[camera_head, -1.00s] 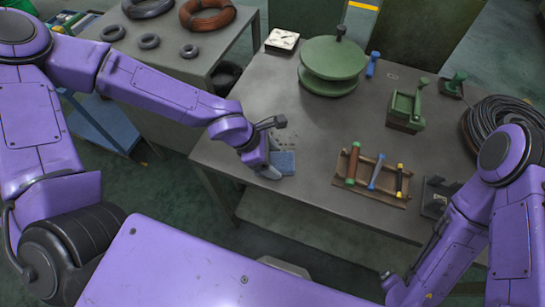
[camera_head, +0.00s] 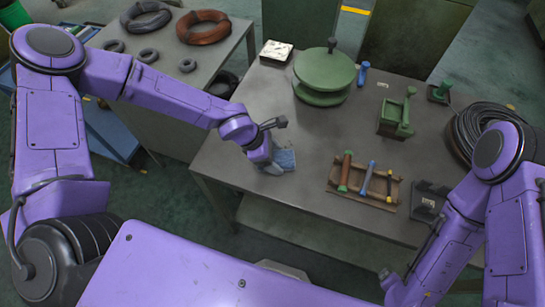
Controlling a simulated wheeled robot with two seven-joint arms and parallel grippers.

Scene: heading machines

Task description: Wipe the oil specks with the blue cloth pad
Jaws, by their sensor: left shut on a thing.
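The blue cloth pad (camera_head: 286,158) lies at the front left of the grey worktable (camera_head: 236,165), seemingly flat on its top. My left gripper (camera_head: 273,168) is shut on the pad and points down at its near left side, hiding part of it. I cannot make out the dark oil specks clearly now; the pad and my left wrist cover much of that patch. My right arm comes in at the lower right, but its gripper is not in view.
Right of the pad is a wooden tray (camera_head: 333,187) with several coloured tools. Behind stand a green round stacked fixture (camera_head: 324,72), a white-topped box (camera_head: 276,51) and a green block (camera_head: 391,129). A cable coil (camera_head: 468,130) lies at right. A side table (camera_head: 187,73) holds rings.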

